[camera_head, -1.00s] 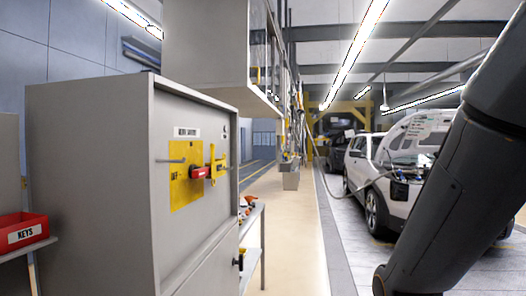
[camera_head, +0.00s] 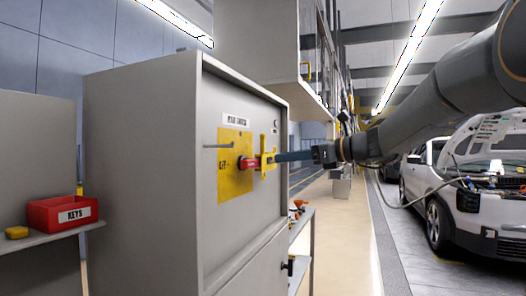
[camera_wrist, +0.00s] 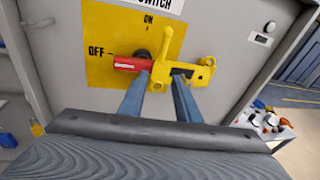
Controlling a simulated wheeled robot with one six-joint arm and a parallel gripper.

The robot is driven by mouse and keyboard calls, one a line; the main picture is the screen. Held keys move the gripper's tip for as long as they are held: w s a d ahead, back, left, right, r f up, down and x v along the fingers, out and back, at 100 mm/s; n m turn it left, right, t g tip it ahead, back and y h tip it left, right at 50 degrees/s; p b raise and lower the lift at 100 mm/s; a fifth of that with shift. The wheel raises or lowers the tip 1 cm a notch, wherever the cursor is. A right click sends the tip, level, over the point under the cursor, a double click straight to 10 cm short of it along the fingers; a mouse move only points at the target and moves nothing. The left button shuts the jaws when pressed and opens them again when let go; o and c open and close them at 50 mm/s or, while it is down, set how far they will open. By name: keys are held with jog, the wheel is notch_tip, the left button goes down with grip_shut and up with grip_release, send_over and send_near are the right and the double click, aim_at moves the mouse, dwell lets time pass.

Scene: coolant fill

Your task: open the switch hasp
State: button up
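The yellow switch hasp (camera_head: 263,157) sits on the cabinet front beside the red switch handle (camera_head: 248,163). In the wrist view the hasp (camera_wrist: 205,72) has an upright bar and a short post pointing toward me. The red handle (camera_wrist: 127,63) points left at OFF. My gripper (camera_head: 277,157) reaches the hasp from the right. In the wrist view my gripper's two fingers (camera_wrist: 162,76) are apart, with the hasp's upright bar and post between them. Whether either finger touches the hasp I cannot tell.
A red KEYS bin (camera_head: 62,213) and a yellow item (camera_head: 17,232) are on a shelf at left. A cart with small items (camera_wrist: 262,122) stands right of the cabinet.

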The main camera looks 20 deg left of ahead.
aim_at(263, 154)
jog(key=shift+m+y, duration=0.4)
jog(key=shift+y, duration=0.4)
jog(key=a+r, duration=0.1)
jog(key=a, duration=0.2)
jog(key=w+a+r+p, duration=0.1)
jog(key=a+r, duration=0.1)
jog(key=a, duration=0.1)
jog(key=w+a+r+p, duration=0.1)
jog(key=a, duration=0.2)
jog(key=shift+w+r, duration=0.25)
grip_shut()
